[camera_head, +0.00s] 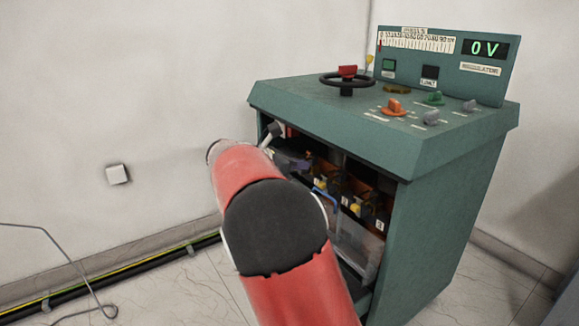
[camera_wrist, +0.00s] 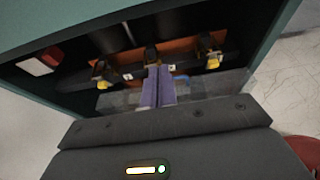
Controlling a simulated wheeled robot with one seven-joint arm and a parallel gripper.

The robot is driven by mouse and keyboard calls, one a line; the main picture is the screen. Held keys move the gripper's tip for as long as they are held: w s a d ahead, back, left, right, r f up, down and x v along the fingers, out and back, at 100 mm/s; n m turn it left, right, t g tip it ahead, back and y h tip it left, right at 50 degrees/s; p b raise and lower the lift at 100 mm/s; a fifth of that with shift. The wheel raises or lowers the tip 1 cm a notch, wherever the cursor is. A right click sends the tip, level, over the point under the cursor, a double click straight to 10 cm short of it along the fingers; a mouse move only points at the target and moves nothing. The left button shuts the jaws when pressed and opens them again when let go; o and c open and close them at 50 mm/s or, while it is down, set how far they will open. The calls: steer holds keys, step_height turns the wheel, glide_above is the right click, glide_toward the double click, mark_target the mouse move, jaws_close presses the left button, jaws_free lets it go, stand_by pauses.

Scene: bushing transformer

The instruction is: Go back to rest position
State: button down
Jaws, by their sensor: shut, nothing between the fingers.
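My gripper (camera_wrist: 158,88) shows in the wrist view with its two purple-grey fingers together, shut and empty. The fingers point into the open front of the green cabinet (camera_head: 440,215). Inside the cabinet, a row of dark posts with yellow parts (camera_wrist: 213,61) stands before an orange-brown strip (camera_wrist: 180,50). I cannot tell whether the fingers touch anything.
Cables (camera_head: 130,272) run along the wall's foot. A wall socket (camera_head: 117,174) is at left. Floor left of the cabinet is mostly clear.

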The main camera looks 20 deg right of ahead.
steer(key=s+d+f+m+g+y, duration=0.1)
steer(key=s+d+f+m+y, duration=0.15)
steer(key=s+m+y, duration=0.55)
steer(key=s+a+f+m+y, duration=0.1)
steer(key=s+a+m, duration=0.2)
steer(key=s, duration=0.6)
steer(key=s+a+f+m+t+y, duration=0.1)
steer(key=s+a+f+m+y, duration=0.1)
steer(key=s+m, duration=0.4)
steer(key=s+a+f+m+t+y, duration=0.1)
steer(key=s+a+m, duration=0.3)
steer(key=s, duration=0.9)
steer(key=shift+a+f+m+y, duration=0.3)
steer(key=shift+a+f+y, duration=0.2)
steer(key=shift+f+y, duration=0.25)
